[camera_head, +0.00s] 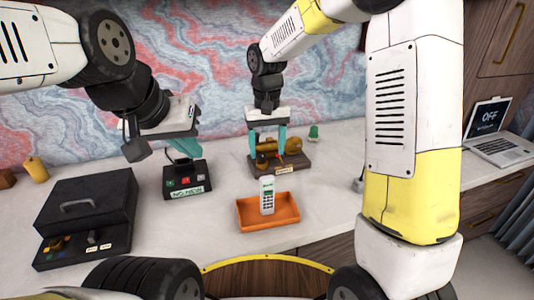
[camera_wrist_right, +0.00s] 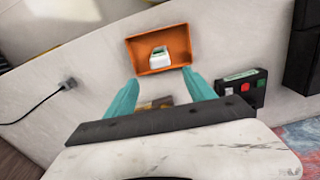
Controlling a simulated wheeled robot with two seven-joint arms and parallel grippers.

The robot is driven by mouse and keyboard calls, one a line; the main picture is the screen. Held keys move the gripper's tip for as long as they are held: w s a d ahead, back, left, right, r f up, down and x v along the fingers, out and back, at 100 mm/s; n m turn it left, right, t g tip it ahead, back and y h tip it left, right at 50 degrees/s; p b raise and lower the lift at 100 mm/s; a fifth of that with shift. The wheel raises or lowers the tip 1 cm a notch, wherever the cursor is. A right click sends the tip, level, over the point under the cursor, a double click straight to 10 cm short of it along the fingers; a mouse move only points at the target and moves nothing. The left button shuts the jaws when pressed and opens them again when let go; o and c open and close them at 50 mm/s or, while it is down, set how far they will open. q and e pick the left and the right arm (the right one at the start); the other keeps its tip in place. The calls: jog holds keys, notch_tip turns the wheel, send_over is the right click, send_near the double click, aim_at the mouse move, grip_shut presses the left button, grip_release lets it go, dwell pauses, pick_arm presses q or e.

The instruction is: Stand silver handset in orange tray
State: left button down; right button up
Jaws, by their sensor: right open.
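In the right wrist view the handset (camera_wrist_right: 158,54) is seen from above inside the tray (camera_wrist_right: 137,54), clear of my fingers. My right gripper (camera_head: 267,152) is open and empty, behind and above the tray; its two teal fingers are spread apart in the right wrist view (camera_wrist_right: 163,77). My left gripper (camera_head: 186,149) is above the black button box; its finger gap is not clear.
A wooden stand with a brass object (camera_head: 290,160) is behind the tray, under my right gripper. A black button box (camera_head: 187,182) and a larger black case (camera_head: 90,205) are on the left. A laptop (camera_head: 490,135) sits far right.

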jog(key=s+d+r+t+y, duration=0.1)
jog(key=s+d+r+t, duration=0.1)
jog(key=s+d+r, duration=0.7)
jog(key=s+d+r+m+t, duration=0.1)
jog(key=s+d+t, duration=0.1)
jog(key=s, duration=0.3)
jog(key=s+d+r+m+t+y, duration=0.1)
jog(key=s+d+r+t, duration=0.1)
jog(key=s, duration=0.3)
jog(key=shift+s+d+r, duration=0.3)
jog(key=shift+s+d, duration=0.1)
jog(key=shift+d, duration=0.15)
